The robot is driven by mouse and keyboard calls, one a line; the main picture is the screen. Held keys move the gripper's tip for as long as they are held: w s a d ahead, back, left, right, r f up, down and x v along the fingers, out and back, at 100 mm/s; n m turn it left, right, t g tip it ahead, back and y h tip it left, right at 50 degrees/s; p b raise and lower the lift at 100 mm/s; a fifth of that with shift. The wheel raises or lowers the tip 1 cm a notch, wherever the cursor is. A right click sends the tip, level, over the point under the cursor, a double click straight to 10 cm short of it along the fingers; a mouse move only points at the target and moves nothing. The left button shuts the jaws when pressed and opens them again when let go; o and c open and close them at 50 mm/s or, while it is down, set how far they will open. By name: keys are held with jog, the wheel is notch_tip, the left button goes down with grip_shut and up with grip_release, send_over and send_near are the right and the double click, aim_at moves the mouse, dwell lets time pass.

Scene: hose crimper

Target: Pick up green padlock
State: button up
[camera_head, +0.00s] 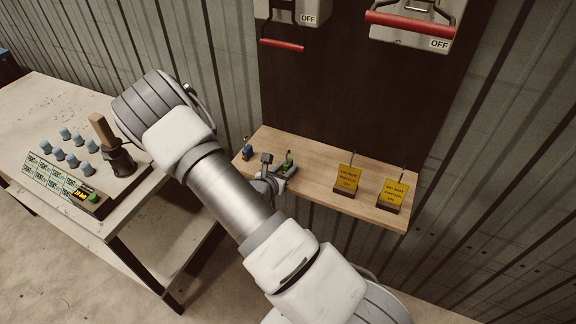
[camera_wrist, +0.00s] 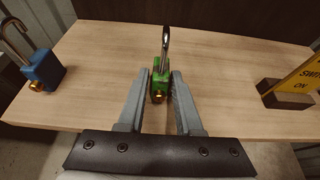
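The green padlock (camera_wrist: 160,78) stands upright on the wooden shelf with its metal shackle up and a brass part low on its front. It also shows in the head view (camera_head: 288,160), close to my gripper's fingers. My gripper (camera_wrist: 161,88) is low over the shelf, with one finger on each side of the padlock's body. The fingers (camera_head: 279,165) look spread apart, with narrow gaps to the padlock in the wrist view. Whether either finger touches it is hard to tell.
A blue padlock (camera_wrist: 42,70) stands to the left on the shelf (camera_head: 318,176). Two yellow signs (camera_head: 347,178) (camera_head: 393,193) stand to the right. Switch boxes with red handles (camera_head: 410,24) hang above. A workbench (camera_head: 60,103) with a control panel is at left.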

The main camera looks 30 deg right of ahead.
grip_shut()
jog(key=shift+r, duration=0.1)
jog(key=shift+r, duration=0.75)
notch_tip(320, 180, up, 2)
jog(key=shift+r, duration=0.2)
jog(key=s+d+r+p, duration=0.3)
jog(key=s+r+p, duration=0.4)
jog(key=s, duration=0.4)
